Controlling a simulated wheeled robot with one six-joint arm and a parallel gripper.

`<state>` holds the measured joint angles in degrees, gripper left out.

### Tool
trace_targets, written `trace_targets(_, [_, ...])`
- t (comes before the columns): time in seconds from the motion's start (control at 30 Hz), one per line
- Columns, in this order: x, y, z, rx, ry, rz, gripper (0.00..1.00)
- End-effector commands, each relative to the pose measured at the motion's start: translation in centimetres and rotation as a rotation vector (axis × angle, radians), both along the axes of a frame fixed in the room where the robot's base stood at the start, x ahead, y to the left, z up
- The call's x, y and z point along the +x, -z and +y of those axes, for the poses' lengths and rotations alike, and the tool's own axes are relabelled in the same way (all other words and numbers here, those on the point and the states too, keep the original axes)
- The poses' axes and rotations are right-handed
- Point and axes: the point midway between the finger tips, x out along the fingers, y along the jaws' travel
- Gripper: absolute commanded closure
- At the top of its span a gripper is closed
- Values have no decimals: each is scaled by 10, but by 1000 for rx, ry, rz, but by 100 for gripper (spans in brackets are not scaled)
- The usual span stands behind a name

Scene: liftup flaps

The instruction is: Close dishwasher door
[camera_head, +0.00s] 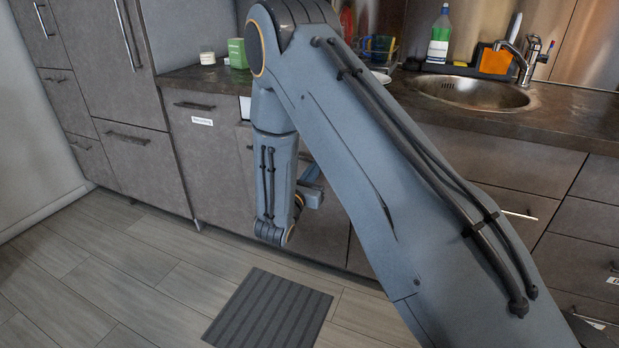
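A dark grey-brown front panel (207,160) with a bar handle and a small white label stands under the counter, left of my arm. The end of my arm with my gripper (312,190) is low in front of the cabinet fronts. Its fingers are hidden or too small to make out, and contact cannot be seen.
A striped dark mat (268,310) lies on the wood floor (110,270). The countertop (560,118) holds a sink (470,92), a green-labelled bottle (439,38), a green box (237,54) and a small jar (207,57). Tall cabinets stand at left. The floor at left is clear.

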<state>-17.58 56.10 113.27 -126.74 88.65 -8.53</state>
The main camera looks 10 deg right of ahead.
Motion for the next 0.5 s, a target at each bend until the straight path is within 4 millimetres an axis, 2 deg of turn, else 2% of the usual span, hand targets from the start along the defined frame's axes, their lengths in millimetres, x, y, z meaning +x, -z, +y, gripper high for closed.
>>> trace_targets(0.2, [31,-3,-23,1,2,-1,100])
trace_targets(0.5, [48,-5,-35,1,1,1,100])
